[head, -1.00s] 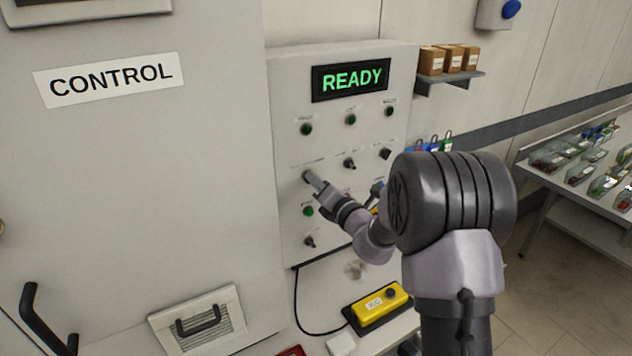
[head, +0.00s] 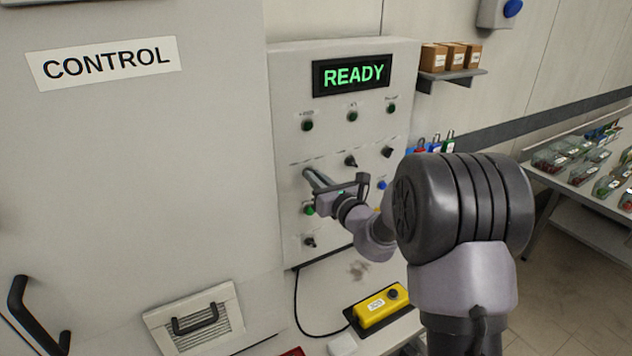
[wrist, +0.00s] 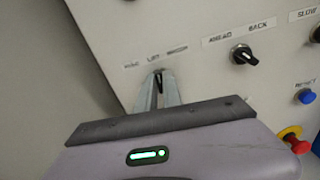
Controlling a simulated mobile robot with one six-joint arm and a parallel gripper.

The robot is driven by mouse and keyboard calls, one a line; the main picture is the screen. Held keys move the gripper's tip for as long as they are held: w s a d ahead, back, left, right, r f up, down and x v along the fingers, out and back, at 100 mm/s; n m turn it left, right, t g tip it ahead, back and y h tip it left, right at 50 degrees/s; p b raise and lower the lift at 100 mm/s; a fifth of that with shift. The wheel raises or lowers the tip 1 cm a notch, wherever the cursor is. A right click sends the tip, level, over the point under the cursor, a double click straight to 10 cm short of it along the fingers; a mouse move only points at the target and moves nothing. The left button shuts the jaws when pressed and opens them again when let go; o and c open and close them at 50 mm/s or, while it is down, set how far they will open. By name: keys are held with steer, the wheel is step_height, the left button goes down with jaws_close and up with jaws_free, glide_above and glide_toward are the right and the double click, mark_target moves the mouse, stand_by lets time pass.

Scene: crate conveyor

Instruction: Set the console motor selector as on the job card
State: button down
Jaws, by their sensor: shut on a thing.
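The console (head: 290,150) stands upright in front of me, with a READY display (head: 351,75) lit green at its top. My gripper (head: 309,174) is at the left knob of the middle row, which its fingers hide in the head view. In the wrist view, my gripper (wrist: 159,84) is shut on this dark selector knob (wrist: 158,74). Three small labels (wrist: 155,57) sit above the knob; the middle one seems to read LIFT, the others are too blurred. Which label the knob points at is unclear. I see no readable job card.
A selector marked AHEAD and BACK (wrist: 244,55) is right of the held knob. A blue RESET button (wrist: 305,96) and a red emergency button (wrist: 295,138) are farther right. A yellow control box (head: 381,306) lies below the console. A grey CONTROL cabinet (head: 150,180) stands at left.

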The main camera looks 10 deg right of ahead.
steer(key=shift+n, duration=0.5)
steer(key=c, duration=1.5)
jaws_free()
steer(key=p+v, duration=0.2)
steer(key=v, duration=1.5)
steer(key=shift+s, duration=0.2)
